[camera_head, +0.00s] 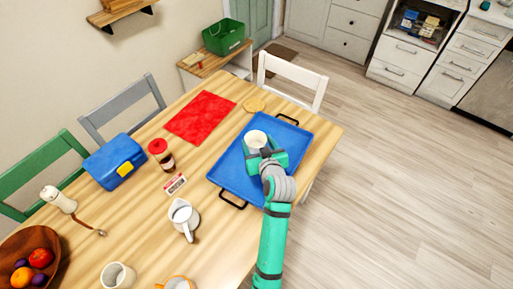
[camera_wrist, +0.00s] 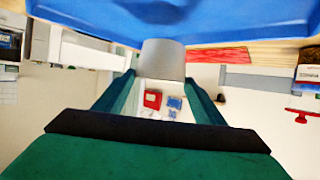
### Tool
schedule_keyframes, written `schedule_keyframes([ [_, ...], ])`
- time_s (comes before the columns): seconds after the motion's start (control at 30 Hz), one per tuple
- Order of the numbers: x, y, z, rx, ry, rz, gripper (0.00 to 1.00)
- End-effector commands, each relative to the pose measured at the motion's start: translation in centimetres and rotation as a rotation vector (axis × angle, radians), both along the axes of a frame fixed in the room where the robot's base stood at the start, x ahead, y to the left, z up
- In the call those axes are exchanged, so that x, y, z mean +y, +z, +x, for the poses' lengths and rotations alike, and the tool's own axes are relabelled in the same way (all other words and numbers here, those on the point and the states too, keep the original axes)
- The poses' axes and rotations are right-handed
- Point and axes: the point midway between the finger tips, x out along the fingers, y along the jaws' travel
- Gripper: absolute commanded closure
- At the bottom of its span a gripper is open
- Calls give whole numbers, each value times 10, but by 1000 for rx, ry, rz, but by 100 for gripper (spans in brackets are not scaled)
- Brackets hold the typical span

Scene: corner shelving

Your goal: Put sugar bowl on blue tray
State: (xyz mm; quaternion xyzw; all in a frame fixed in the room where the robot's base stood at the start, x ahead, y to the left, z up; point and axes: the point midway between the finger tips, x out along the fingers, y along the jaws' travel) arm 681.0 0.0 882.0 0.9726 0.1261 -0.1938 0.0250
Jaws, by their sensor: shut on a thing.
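The white sugar bowl (camera_head: 256,140) is between the fingers of my green gripper (camera_head: 265,155), which is shut on it. The bowl appears over the middle of the blue tray (camera_head: 236,180), which lies on the wooden table and has dark handles at its ends. In the wrist view, the bowl (camera_wrist: 162,62) shows grey between the two fingers of my gripper (camera_wrist: 160,82), and its end overlaps the blue tray (camera_wrist: 180,12) along the top. I cannot tell whether the bowl touches the tray. The gripper hides part of the bowl's side.
A white creamer-like jug (camera_head: 183,216), a jar with a red lid (camera_head: 161,154), a small card (camera_head: 175,184) and a blue lunch box (camera_head: 114,162) stand left of the tray. The rest of the tray looks clear.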

Motion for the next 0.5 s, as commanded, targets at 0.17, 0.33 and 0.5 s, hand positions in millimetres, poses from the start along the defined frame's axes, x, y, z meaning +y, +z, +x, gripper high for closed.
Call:
schedule_keyframes([
  [0.17,3,-15,13,-2,-2,0,66],
  [0.33,5,-22,18,-1,-1,0,66],
  [0.5,5,-45,19,1,0,1,66],
])
